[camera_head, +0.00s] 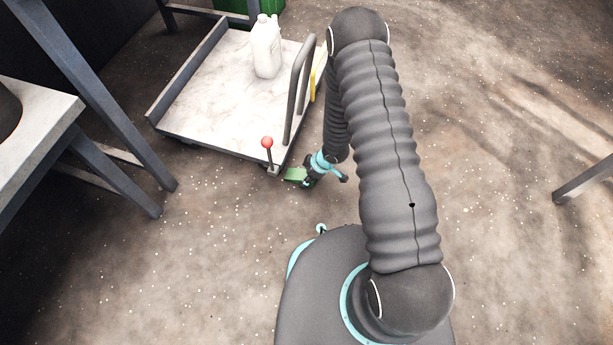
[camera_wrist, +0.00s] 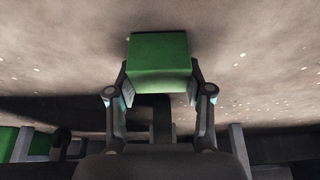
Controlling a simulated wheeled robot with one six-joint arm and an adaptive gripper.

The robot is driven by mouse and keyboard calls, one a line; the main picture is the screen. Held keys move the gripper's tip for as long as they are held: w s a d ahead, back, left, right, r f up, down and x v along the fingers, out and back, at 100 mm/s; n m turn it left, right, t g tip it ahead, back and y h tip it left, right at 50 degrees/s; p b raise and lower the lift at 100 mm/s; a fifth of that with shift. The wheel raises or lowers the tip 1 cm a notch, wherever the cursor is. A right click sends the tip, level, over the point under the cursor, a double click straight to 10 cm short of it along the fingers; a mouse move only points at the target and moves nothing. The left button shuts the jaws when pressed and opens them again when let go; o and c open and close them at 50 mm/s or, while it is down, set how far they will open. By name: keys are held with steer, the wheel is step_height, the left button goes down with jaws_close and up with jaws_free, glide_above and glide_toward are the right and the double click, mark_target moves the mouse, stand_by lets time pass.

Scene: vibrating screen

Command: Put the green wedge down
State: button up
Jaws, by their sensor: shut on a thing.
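The green wedge (camera_head: 295,175) is low by the front right corner of a flat cart, next to the red-knobbed lever. In the wrist view the green wedge (camera_wrist: 160,62) sits between the fingers of my gripper (camera_wrist: 160,92), which is shut on it. My gripper (camera_head: 308,178) also shows in the head view at the end of my arm, close to the floor. I cannot tell whether the wedge touches the floor. Part of the wedge is hidden by the gripper in the head view.
The cart (camera_head: 205,95) carries a white jug (camera_head: 266,47) and has a grey handle (camera_head: 300,88). The red-knobbed lever (camera_head: 267,144) stands at its corner. A table (camera_head: 40,120) is at the left. The floor (camera_head: 220,240) in front of the cart is clear.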

steer(key=shift+f, duration=0.15)
steer(key=o, duration=1.3)
steer(key=shift+c, duration=0.2)
